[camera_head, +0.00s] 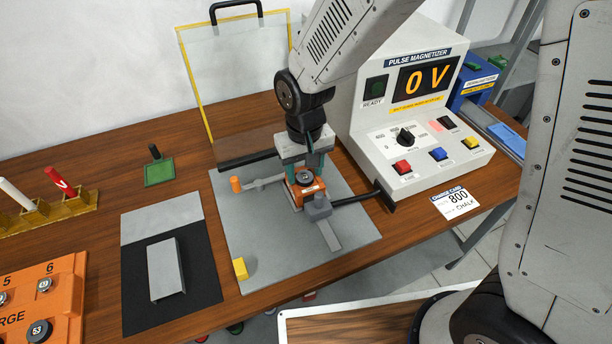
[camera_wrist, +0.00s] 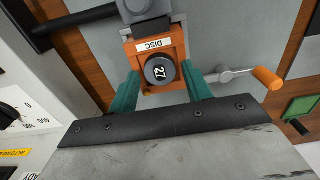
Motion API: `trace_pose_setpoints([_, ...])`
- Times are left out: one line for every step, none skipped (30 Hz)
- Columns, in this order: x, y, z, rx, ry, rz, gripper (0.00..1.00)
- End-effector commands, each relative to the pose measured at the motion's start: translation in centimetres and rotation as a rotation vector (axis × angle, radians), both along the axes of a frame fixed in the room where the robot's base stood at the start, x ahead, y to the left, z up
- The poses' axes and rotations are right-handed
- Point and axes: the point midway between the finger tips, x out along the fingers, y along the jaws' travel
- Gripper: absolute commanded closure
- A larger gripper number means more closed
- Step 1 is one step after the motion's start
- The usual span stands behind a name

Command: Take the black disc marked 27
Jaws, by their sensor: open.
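The black disc marked 27 (camera_wrist: 160,71) sits in an orange holder labelled DISC (camera_wrist: 148,50), seen from above in the wrist view. My gripper (camera_wrist: 160,90) is open, with one teal finger on each side of the holder, close around the disc. I cannot tell whether the fingers touch it. In the head view my gripper (camera_head: 303,170) is low over the holder, and partly hides it.
The pulse magnetizer (camera_head: 420,110) reading 0 V stands right of my gripper. An orange-knobbed lever (camera_head: 250,184), a grey clamp (camera_head: 320,207) and a yellow block (camera_head: 240,268) are on the grey plate (camera_head: 270,250). A clear yellow-edged guard (camera_head: 235,70) stands behind. An orange rack (camera_head: 60,300) holds other discs.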

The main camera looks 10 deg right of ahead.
Motion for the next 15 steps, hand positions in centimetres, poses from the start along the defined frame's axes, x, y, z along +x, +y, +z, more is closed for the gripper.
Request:
trace_pose_setpoints([0.00,0.00,0.00,0.000,0.000,0.000,0.51])
trace_pose_setpoints([-0.01,0.00,0.00,0.000,0.000,0.000,0.51])
trace_pose_setpoints([-0.01,0.00,0.00,0.000,0.000,0.000,0.51])
trace_pose_setpoints([-0.01,0.00,0.00,0.000,0.000,0.000,0.51])
trace_pose_setpoints([-0.01,0.00,0.00,0.000,0.000,0.000,0.59])
trace_pose_setpoints([-0.01,0.00,0.00,0.000,0.000,0.000,0.70])
trace_pose_setpoints([-0.01,0.00,0.00,0.000,0.000,0.000,0.79])
trace_pose_setpoints([-0.01,0.00,0.00,0.000,0.000,0.000,0.85])
trace_pose_setpoints([-0.01,0.00,0.00,0.000,0.000,0.000,0.85])
trace_pose_setpoints([-0.01,0.00,0.00,0.000,0.000,0.000,0.85])
trace_pose_setpoints([0.00,0.00,0.02,0.000,0.000,0.000,0.85])
trace_pose_setpoints([0.01,0.00,0.07,0.000,0.000,0.000,0.85])
trace_pose_setpoints([0.02,0.01,0.15,0.000,-0.001,0.000,0.86])
trace_pose_setpoints([0.03,0.02,0.28,0.000,-0.001,0.000,0.86])
trace_pose_setpoints([0.05,0.02,0.51,0.001,-0.002,0.000,0.86])
